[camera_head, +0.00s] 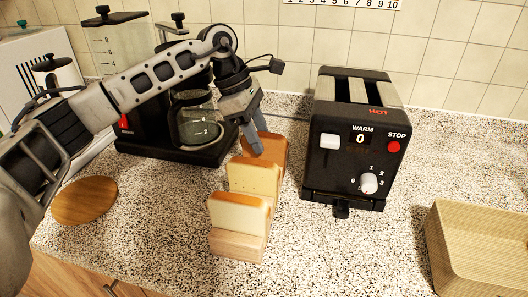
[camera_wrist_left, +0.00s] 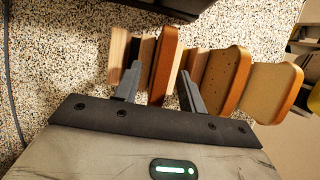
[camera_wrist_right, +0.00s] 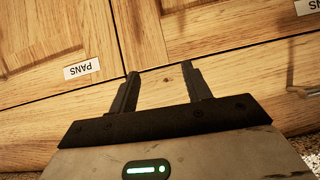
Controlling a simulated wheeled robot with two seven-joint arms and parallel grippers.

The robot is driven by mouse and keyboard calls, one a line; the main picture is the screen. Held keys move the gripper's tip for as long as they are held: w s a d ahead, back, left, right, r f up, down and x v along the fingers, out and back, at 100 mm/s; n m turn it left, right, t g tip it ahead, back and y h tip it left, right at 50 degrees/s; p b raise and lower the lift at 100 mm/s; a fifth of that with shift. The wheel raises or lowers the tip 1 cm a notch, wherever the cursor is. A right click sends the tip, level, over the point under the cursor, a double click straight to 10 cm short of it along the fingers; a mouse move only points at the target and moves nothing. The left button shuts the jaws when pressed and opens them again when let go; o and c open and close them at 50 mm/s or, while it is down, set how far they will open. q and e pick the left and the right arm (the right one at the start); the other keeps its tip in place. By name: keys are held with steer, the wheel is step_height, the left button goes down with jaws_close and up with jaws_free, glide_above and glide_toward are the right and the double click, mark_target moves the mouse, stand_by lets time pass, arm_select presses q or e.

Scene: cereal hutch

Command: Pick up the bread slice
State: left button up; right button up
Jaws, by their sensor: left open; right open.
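Several bread slices stand upright in a row in a wooden holder (camera_head: 238,244) on the counter. The front slice (camera_head: 237,213), a middle slice (camera_head: 254,180) and a back slice (camera_head: 274,149) show in the head view. My left gripper (camera_head: 257,143) points down at the back slice and hides part of it. In the left wrist view, my open left gripper (camera_wrist_left: 157,80) has one finger on each side of the brown-crusted back slice (camera_wrist_left: 164,58), with gaps visible. The other slices (camera_wrist_left: 227,78) stand to the right. My right gripper (camera_wrist_right: 160,74) is open and empty, facing cabinet fronts.
A black toaster (camera_head: 351,140) stands right of the bread. A coffee maker (camera_head: 150,135) with a glass jug is behind left. A round wooden board (camera_head: 85,201) lies at left and a wooden box (camera_head: 480,245) at right. Wooden cabinet doors (camera_wrist_right: 60,50) face my right gripper.

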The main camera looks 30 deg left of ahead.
mark_target(264, 155)
arm_select(q)
steer(key=shift+x, duration=1.45)
steer(key=shift+d+r, duration=0.1)
steer(key=c, duration=0.8)
